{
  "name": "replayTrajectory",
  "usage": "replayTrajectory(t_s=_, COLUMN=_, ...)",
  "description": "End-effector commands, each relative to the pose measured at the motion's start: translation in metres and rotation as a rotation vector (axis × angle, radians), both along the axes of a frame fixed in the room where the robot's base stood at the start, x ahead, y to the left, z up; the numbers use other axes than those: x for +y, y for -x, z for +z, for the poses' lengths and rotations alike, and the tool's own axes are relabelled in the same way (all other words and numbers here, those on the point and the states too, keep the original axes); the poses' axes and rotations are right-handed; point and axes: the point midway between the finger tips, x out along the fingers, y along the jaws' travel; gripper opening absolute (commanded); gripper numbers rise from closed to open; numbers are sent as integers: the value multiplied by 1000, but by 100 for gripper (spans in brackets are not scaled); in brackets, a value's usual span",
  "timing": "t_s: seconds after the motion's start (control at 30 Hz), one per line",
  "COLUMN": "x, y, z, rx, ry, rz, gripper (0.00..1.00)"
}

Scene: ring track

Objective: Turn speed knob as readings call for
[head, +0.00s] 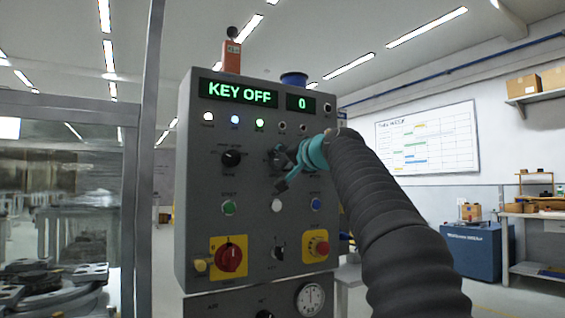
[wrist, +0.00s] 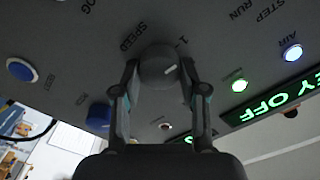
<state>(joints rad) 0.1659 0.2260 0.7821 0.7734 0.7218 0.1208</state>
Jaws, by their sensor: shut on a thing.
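The speed knob (wrist: 157,66) is a round dark grey knob with a white pointer line, beside the word SPEED on the grey control panel (head: 200,170). In the wrist view its line slants up to the right, roughly toward the mark 1. My gripper (wrist: 158,76) has one finger on each side of the knob and is shut on it. In the head view my gripper (head: 285,165) covers most of the knob. The left display (head: 238,93) reads KEY OFF in green. The small display (head: 301,103) reads 0.
White, blue and green lamps (head: 260,124) are lit below the displays. Below are push buttons, a red rotary switch (head: 229,257) and a red emergency button (head: 317,246). A glazed frame (head: 142,130) stands at the left.

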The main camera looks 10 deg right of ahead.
Motion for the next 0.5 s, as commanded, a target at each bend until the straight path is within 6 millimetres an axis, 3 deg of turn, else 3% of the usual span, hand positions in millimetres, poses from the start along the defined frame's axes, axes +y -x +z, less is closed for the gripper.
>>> replayTrajectory(t_s=0.5, x=1, y=0, z=0, rx=-28, ry=92, rz=1, gripper=8)
